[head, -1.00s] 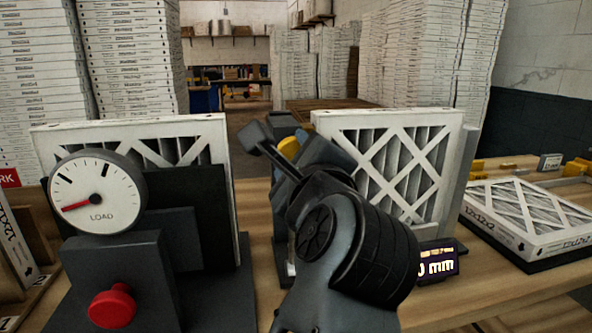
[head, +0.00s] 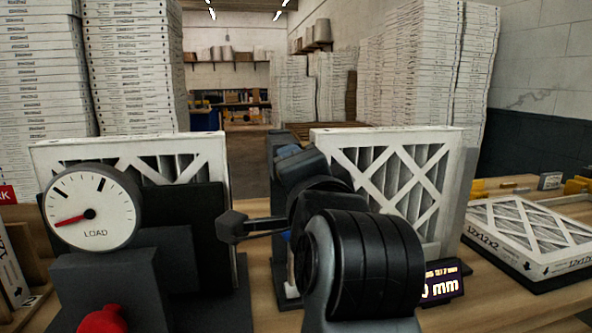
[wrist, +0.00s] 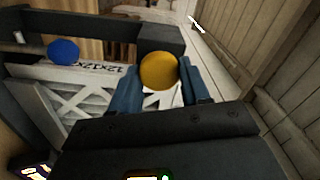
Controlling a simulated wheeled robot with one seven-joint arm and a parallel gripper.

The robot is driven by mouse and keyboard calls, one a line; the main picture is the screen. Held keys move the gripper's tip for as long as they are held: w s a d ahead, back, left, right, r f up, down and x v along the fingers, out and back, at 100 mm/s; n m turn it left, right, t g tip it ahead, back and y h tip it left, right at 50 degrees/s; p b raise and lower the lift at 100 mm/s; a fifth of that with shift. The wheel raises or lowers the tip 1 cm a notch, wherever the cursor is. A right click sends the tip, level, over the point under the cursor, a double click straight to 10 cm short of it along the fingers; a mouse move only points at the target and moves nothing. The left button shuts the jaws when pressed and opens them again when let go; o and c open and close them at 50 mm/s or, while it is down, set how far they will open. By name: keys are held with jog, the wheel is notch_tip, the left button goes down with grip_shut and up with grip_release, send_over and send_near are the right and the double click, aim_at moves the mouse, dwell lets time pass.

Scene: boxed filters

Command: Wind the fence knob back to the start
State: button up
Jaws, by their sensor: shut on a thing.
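A round yellow knob (wrist: 158,71) sits between the two blue fingers of my gripper (wrist: 160,88) in the wrist view, and the gripper is shut on it. In the head view my gripper (head: 300,165) is at the left side of the upright boxed filter (head: 392,185), and the yellow knob is hidden there. A blue knob (wrist: 64,52) is to the left of the yellow one in the wrist view, apart from my fingers. A small display (head: 440,283) ends in "0 mm"; its left part is cut off by my arm.
A LOAD gauge (head: 92,212) with a red needle pointing left and slightly down stands at left, above a red button (head: 102,319). Another upright filter (head: 130,150) is behind it. A flat filter (head: 530,235) lies at right. Tall filter stacks (head: 135,70) fill the background.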

jog(key=shift+s+a+f+n+p, duration=0.15)
jog(key=shift+n+p, duration=3.25)
jog(key=shift+n, duration=3.15)
jog(key=shift+w+a+n+p, duration=0.1)
jog(key=shift+n+p, duration=3.3)
jog(key=shift+n, duration=3.15)
jog(key=o, duration=1)
jog(key=shift+o, duration=0.2)
jog(key=b+v, duration=0.1)
jog(key=v, duration=0.7)
jog(key=shift+b, duration=0.35)
